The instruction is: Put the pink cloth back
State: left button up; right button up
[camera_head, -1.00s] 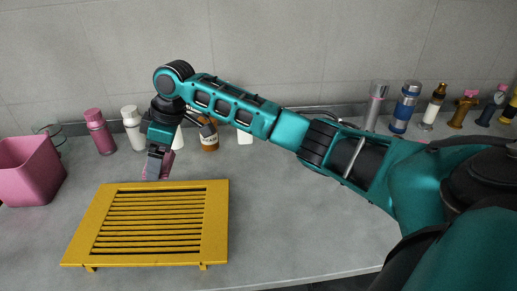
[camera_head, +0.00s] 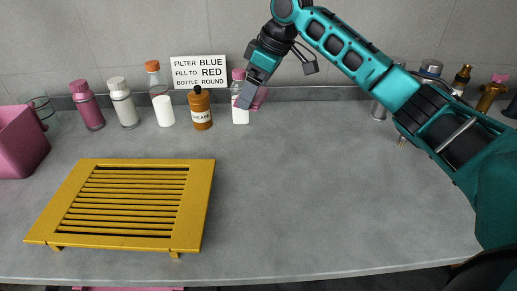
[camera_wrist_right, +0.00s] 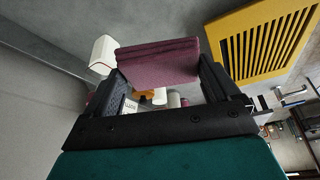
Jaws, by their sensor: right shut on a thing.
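My right gripper (camera_head: 247,98) is raised above the back of the counter, in front of a white bottle with a pink cap (camera_head: 240,116). It is shut on the folded pink cloth (camera_head: 261,98), which is mostly hidden behind the fingers in the head view. In the right wrist view the dull pink-purple cloth (camera_wrist_right: 158,64) spans the space between the two dark fingers. An open pink bin (camera_head: 20,147) stands at the far left of the counter; its inside is mostly out of sight. My left gripper is not in view.
A yellow slatted rack (camera_head: 200,207) stands at the front left. Several bottles line the back, including a brown grease bottle (camera_head: 200,108), below a sign (camera_head: 199,71). Fittings stand at the back right under my arm. The counter's middle and right (camera_head: 330,200) are clear.

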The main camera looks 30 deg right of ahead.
jog(key=b, duration=0.1)
send_over(250, 153)
jog(key=s, duration=0.1)
notch_tip(250, 153, down, 10)
jog(key=f, duration=0.2)
jog(key=f+b, duration=0.1)
jog(key=d+f, duration=0.1)
jog(key=f, duration=0.1)
jog(key=shift+s+f, duration=0.1)
jog(key=shift+f, duration=0.2)
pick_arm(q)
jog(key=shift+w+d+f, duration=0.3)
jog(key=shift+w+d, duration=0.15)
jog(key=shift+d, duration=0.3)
pick_arm(e)
jog(key=shift+f, duration=0.35)
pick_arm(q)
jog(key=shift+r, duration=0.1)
pick_arm(e)
jog(key=shift+f, duration=0.15)
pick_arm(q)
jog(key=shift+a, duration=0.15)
pick_arm(e)
jog(key=o, duration=0.7)
jog(key=shift+o, duration=0.2)
